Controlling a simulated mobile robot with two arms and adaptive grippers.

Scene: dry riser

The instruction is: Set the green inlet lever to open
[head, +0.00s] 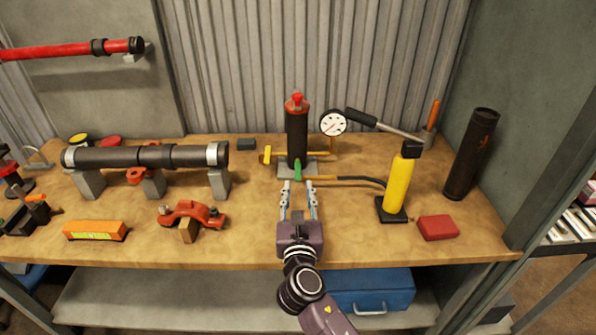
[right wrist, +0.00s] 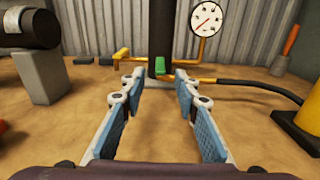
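The green lever (head: 297,170) sits low on the front of the black upright cylinder with a red top (head: 297,130). In the right wrist view the green lever (right wrist: 160,66) stands ahead, between and beyond the fingertips. My right gripper (head: 299,185) is open and empty, just in front of the lever and apart from it. Its two blue-padded fingers show in the right wrist view (right wrist: 155,82). A yellow lever (head: 267,155) is on the left of the cylinder's base. A white-faced gauge (head: 333,123) is to its right. My left gripper does not show.
A black hose (head: 350,179) runs right to a yellow cylinder (head: 398,185) on a black base. A red box (head: 438,227) lies at right. A dark pipe (head: 130,157) on grey blocks and a red clamp (head: 190,213) are at left. The bench around my gripper is clear.

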